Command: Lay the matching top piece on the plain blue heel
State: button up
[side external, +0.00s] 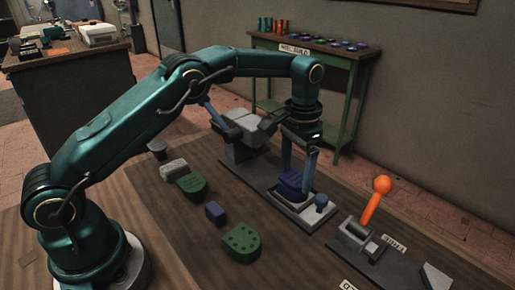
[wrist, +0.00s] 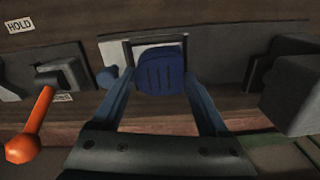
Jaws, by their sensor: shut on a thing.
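A dark blue D-shaped piece with several grooves in its top (wrist: 160,72) lies between the fingers of my gripper (side external: 297,180). My gripper is shut on it. In the side view this blue piece (side external: 289,186) is low over the pale plate of a fixture (side external: 293,214), with one finger on each side. Whether it rests on a separate plain blue heel or directly on the plate is hidden. A small dark blue block (side external: 215,212) lies alone on the bench to the left.
A green piece with holes (side external: 241,243), another green piece (side external: 191,186) and a pale grey block (side external: 173,168) lie on the bench. A grey machine block (side external: 243,125) stands behind; an orange-handled lever (side external: 374,202) stands right.

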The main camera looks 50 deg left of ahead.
jog(key=shift+f, duration=0.15)
jog(key=o, duration=1.2)
jog(key=shift+r, duration=2.55)
